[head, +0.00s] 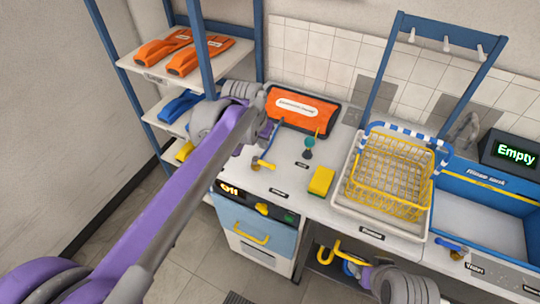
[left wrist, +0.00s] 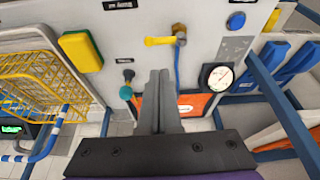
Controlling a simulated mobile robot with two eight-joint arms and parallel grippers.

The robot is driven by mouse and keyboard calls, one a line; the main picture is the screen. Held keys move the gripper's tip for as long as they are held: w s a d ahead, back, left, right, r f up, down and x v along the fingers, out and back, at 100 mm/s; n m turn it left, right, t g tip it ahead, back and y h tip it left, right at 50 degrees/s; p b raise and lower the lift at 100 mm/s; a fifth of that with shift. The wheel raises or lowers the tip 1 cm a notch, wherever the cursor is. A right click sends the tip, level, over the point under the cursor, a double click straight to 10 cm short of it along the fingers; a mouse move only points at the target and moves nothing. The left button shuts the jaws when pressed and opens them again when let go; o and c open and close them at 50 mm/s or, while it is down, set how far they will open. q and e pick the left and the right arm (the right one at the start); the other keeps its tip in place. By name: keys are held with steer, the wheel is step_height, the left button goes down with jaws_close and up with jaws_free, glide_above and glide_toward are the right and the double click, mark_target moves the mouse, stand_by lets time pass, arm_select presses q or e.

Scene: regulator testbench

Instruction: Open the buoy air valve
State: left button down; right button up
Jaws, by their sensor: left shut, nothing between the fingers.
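The buoy air valve has a yellow lever (head: 264,163) on a brass fitting, on the grey bench top beside a small dark label. In the left wrist view the yellow lever (left wrist: 160,41) points left from its brass fitting, where a blue hose joins. My left gripper (left wrist: 158,76) is shut and empty. Its fingertips show just below the lever in that view, with a visible gap; height is unclear. In the head view my left gripper (head: 264,132) is partly hidden by its wrist. Part of my right gripper (head: 368,277) shows low by the bench front; its fingers are unclear.
The orange buoy bag (head: 296,110) lies behind the valve. A teal knob (head: 309,142), yellow sponge (head: 321,180) and yellow basket (head: 388,180) stand to the right. A round gauge (left wrist: 215,77) is close to my left fingers. A fin shelf (head: 150,76) stands left.

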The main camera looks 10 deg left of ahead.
arm_select(q)
glide_above(265, 164)
steer(key=w+d, duration=0.1)
steer(key=w, duration=0.1)
steer(key=shift+w+d+f, duration=0.1)
steer(key=shift+d, duration=0.1)
steer(key=x, duration=0.9)
steer(key=shift+d+f, duration=0.15)
steer(key=shift+f, duration=0.1)
steer(key=s, duration=0.1)
steer(key=s+f, duration=0.1)
steer(key=shift+s+a, duration=0.35)
steer(key=shift+a, duration=0.05)
steer(key=shift+s+a+f, duration=0.1)
steer(key=shift+s, duration=0.4)
